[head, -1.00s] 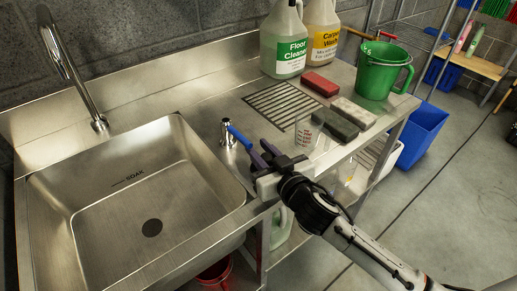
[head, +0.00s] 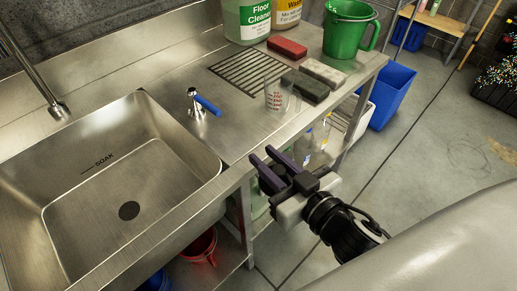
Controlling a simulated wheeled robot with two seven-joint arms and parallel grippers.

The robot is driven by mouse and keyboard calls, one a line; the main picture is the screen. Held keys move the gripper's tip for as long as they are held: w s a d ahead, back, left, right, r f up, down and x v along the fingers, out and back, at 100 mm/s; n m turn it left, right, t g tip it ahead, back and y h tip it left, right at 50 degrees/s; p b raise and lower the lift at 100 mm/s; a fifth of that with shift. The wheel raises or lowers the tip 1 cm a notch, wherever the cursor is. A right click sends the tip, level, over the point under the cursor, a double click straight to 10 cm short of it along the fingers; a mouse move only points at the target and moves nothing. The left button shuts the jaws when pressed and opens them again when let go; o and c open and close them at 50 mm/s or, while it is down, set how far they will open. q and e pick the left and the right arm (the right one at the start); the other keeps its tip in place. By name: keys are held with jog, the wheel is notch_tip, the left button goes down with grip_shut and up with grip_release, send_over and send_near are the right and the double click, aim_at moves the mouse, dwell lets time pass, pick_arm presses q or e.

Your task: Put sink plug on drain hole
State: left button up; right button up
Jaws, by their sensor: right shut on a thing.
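The steel sink basin (head: 62,215) is at the left in the head view, with the dark round drain hole (head: 129,210) in its floor. I cannot make out any plug on the hole or on the counter. My right gripper (head: 262,162) is in front of the counter's front edge, to the right of the basin and well apart from the drain hole. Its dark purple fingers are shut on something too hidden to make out. My left gripper is not in view.
A chrome fitting with a blue lever (head: 203,104) stands on the counter right of the basin. A clear measuring cup (head: 276,97), dark block (head: 306,87), red sponge (head: 287,47) and green bucket (head: 348,30) stand farther right. A curved tap (head: 35,70) rises behind the basin.

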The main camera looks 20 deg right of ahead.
jog(key=shift+s+d, duration=0.1)
jog(key=shift+s, duration=0.5)
jog(key=w+d+r+m+h, duration=0.1)
jog(key=w+d+r+h, duration=0.1)
jog(key=r, duration=0.4)
jog(key=shift+w+r+m, duration=0.4)
jog(key=shift+w, duration=0.15)
